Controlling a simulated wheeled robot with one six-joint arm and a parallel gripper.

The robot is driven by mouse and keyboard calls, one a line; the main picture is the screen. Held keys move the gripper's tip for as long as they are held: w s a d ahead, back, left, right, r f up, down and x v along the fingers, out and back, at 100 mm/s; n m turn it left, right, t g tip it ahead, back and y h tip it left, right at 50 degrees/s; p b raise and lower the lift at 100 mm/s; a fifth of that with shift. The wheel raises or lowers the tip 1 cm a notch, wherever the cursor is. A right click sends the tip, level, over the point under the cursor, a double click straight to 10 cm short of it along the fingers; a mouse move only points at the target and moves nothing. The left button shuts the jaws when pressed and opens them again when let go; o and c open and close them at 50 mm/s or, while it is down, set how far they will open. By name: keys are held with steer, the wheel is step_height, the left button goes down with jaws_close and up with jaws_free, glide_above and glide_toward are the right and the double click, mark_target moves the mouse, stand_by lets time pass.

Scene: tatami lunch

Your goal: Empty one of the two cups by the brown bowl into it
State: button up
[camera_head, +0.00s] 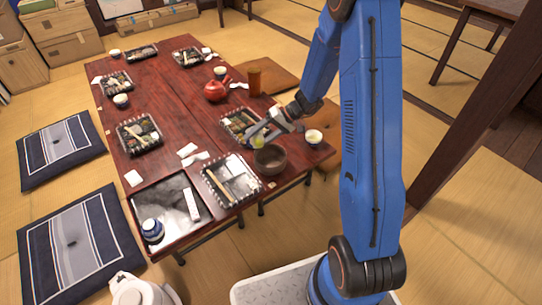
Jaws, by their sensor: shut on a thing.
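The brown bowl (270,160) stands upright near the right edge of the low red table, its inside dark. My gripper (257,134) is just behind the bowl, shut on a small cup (259,142). That cup shows as a yellow-green patch close to the bowl's far rim; the fingers hide much of it, and I cannot tell its tilt or contents clearly. The other cup (313,136), pale with a yellowish inside, stands upright on the table to the right of the bowl, apart from it.
Black lunch trays (232,180) with food lie along the red table (180,110). A red teapot (216,90) and a brown tumbler (254,82) stand further back. A grey-patterned tray with a blue-white jar (152,230) is front left. Cushions (60,150) lie left.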

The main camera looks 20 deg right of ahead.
steer(key=shift+s+d+r+n+t+y, duration=0.25)
steer(key=shift+d+t+y, duration=0.25)
steer(key=shift+y, duration=0.5)
